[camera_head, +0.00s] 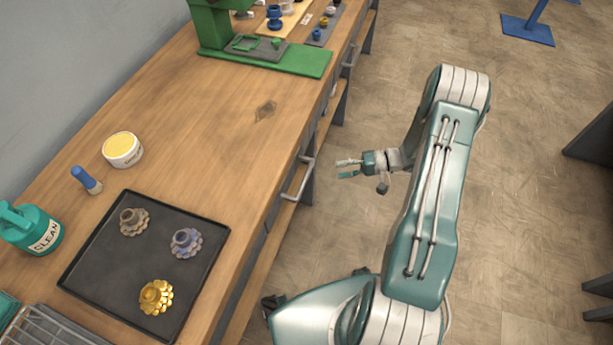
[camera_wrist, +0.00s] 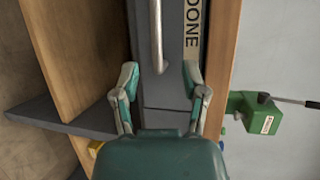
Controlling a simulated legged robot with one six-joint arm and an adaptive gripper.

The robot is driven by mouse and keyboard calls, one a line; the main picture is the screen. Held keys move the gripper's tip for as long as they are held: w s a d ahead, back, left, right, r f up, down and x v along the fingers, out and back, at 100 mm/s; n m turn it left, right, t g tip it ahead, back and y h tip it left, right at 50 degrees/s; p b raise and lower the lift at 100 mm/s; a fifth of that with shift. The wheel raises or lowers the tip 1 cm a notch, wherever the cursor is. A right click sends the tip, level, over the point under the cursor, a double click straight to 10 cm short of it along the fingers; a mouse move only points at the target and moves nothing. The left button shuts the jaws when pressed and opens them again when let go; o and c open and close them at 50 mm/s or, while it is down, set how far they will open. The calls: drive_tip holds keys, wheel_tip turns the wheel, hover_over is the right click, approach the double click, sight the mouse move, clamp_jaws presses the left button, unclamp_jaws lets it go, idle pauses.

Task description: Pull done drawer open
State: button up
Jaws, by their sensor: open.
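The DONE drawer has a grey front (camera_wrist: 172,95) with a pale label reading DONE (camera_wrist: 193,25) in the wrist view. In the head view a metal handle (camera_head: 299,180) sticks out from the bench's front edge. My gripper (camera_head: 347,168) is to the right of that handle, apart from it, pointing at the bench. In the wrist view my gripper (camera_wrist: 160,80) is open, one finger on each side of the handle's line, holding nothing. The drawer's inside is hidden.
The wooden bench top (camera_head: 200,130) bears a black tray (camera_head: 95,265) with three gear-like parts, a teal CLEAN bottle (camera_head: 35,230), a yellow-topped tub (camera_head: 122,149) and a green press (camera_head: 280,55). More handles line the bench front. The floor (camera_head: 540,130) beyond my arm is open.

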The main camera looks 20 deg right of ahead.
sight(306, 176)
drive_tip(key=x, duration=1.1)
drive_tip(key=shift+f, duration=0.3)
drive_tip(key=shift+d, duration=0.1)
clamp_jaws()
